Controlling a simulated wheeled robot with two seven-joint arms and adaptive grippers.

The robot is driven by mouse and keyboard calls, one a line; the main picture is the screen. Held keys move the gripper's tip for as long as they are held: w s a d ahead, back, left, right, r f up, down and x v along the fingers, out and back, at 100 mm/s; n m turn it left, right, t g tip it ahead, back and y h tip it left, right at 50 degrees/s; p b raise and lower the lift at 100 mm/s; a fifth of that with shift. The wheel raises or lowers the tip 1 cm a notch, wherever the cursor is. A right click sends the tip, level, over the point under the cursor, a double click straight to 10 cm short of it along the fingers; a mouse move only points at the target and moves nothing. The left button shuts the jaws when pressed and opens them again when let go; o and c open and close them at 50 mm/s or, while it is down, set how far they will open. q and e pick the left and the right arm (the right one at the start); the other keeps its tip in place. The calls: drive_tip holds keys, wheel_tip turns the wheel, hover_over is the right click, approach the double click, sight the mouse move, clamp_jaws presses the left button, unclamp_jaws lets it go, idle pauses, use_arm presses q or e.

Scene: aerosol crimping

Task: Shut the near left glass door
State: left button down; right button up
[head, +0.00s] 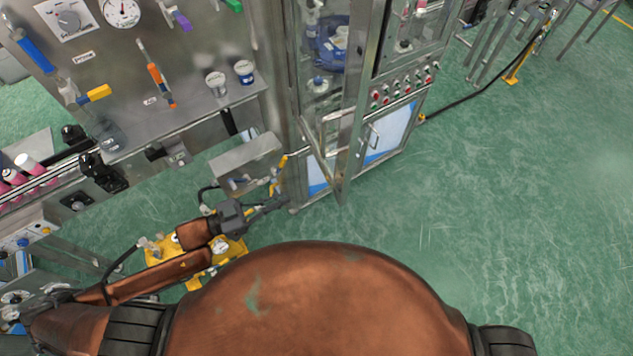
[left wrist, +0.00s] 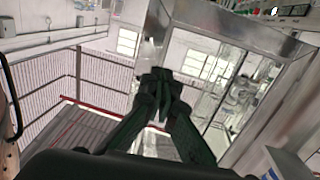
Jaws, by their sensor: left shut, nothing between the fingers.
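The near left glass door (head: 349,150) is a tall clear panel in a steel frame on the cabinet in the middle of the head view. It appears swung out from the cabinet, its lower corner towards me. My left gripper (head: 280,203) is shut and empty, low and to the left of the door's lower end, apart from it in the head view. In the left wrist view the shut fingers (left wrist: 160,88) point at a steel-framed glass panel (left wrist: 215,60), probably this door; I cannot tell whether they touch it. My right gripper is not in view.
A steel panel with gauges and coloured levers (head: 150,75) stands at the left. A steel box (head: 246,160) sits close above my left gripper. A yellow unit (head: 195,262) lies below my forearm. Green floor (head: 510,210) is clear at the right.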

sight(336, 179)
use_arm(q)
drive_tip(key=p+x, duration=0.1)
drive_tip(key=x, duration=0.5)
drive_tip(key=p+x, duration=0.1)
drive_tip(key=x, duration=0.5)
drive_tip(key=shift+d+r+p, duration=0.2)
drive_tip(key=shift+d+p, duration=0.15)
drive_tip(key=shift+w+d, duration=0.3)
drive_tip(key=shift+d, duration=0.15)
drive_tip(key=shift+d+f, duration=0.1)
drive_tip(key=shift+d, duration=0.1)
